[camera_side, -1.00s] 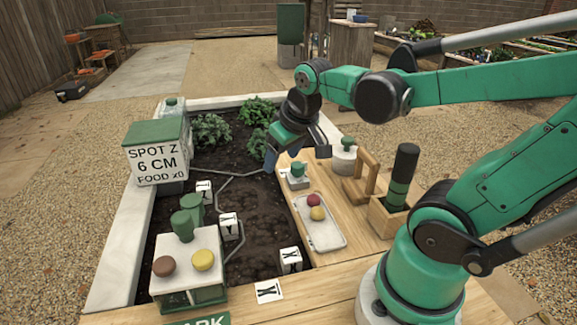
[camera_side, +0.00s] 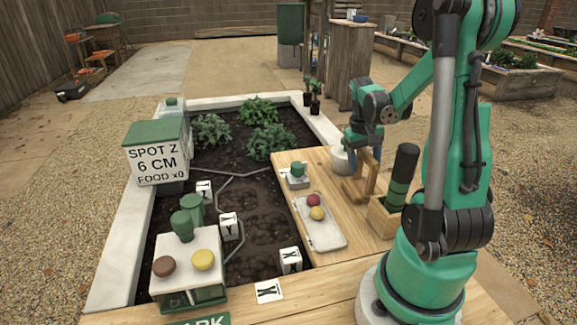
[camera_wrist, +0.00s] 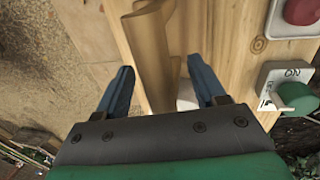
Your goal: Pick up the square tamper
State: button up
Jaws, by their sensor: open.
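A light wooden piece with a raised handle bar, which looks like the square tamper (camera_side: 366,183), stands on the wooden deck. Its base is hard to make out. My gripper (camera_side: 363,158) is over it, pointing down, with the blue fingers apart. In the wrist view, the rounded wooden bar (camera_wrist: 147,45) lies between the open fingers of my gripper (camera_wrist: 160,72), nearer the left one. I cannot tell whether either finger touches it.
A wooden box (camera_side: 384,218) with a black-and-green cylinder (camera_side: 402,175) is close to the right. A white round piece (camera_side: 339,160) is close behind, partly hidden. Soil lies further left.

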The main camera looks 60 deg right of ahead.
jog(key=shift+f, duration=0.4)
grip_shut()
jog(key=shift+r, duration=0.15)
notch_tip(320, 180, up, 20)
dwell(0.6)
